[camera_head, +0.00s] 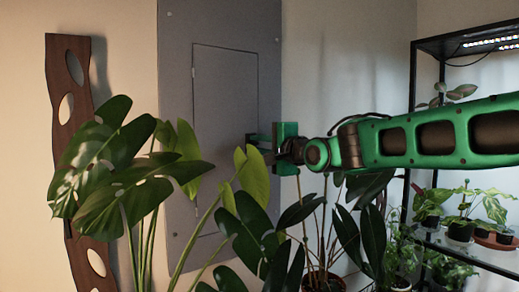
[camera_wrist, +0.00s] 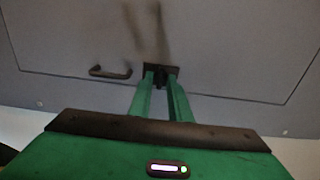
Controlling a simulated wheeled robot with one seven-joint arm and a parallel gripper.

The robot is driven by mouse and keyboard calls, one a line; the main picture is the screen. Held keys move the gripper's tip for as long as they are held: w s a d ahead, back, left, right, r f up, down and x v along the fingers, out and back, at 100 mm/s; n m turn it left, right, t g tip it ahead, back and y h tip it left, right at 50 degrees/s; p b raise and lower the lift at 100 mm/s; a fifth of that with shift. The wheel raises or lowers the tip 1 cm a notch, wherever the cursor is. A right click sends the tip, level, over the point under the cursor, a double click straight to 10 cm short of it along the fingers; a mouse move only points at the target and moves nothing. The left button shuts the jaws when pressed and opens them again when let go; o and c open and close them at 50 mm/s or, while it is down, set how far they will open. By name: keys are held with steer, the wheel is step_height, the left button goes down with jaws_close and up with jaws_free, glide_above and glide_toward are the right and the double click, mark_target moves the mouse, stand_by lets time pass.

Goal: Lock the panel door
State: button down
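The grey panel door (camera_head: 222,110) sits flush in its wall frame and looks closed; it fills the wrist view (camera_wrist: 225,50). A dark latch with a small turn piece (camera_wrist: 160,76) is near the door's edge. My gripper (camera_head: 250,139) is at the door's right edge. In the wrist view my green fingers (camera_wrist: 161,82) are on either side of the latch's turn piece, with little gap, and appear shut on it. A dark pull handle (camera_wrist: 110,72) is left of the latch, apart from the fingers. The latch is hidden in the head view.
A large-leaved plant (camera_head: 130,165) stands in front of the panel at left, and a dark-leaved potted plant (camera_head: 325,282) is below my arm. A black shelf rack (camera_head: 412,120) with several pots is at right. A wooden wall piece (camera_head: 68,60) hangs at left.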

steer(key=shift+f, duration=0.1)
steer(key=n, duration=0.4)
steer(key=shift+d+f+n, duration=0.1)
steer(key=shift+n, duration=0.2)
steer(key=n, duration=0.4)
steer(key=shift+n, duration=0.3)
steer(key=n, duration=0.4)
steer(key=shift+f, duration=0.1)
steer(key=shift+f+n, duration=0.1)
steer(key=shift+n, duration=2.1)
steer(key=shift+w+d, duration=0.1)
steer(key=c, duration=1.9)
jaws_free()
steer(key=shift+a+r+n, duration=0.2)
steer(key=shift+r+n, duration=0.05)
steer(key=shift+n, duration=0.05)
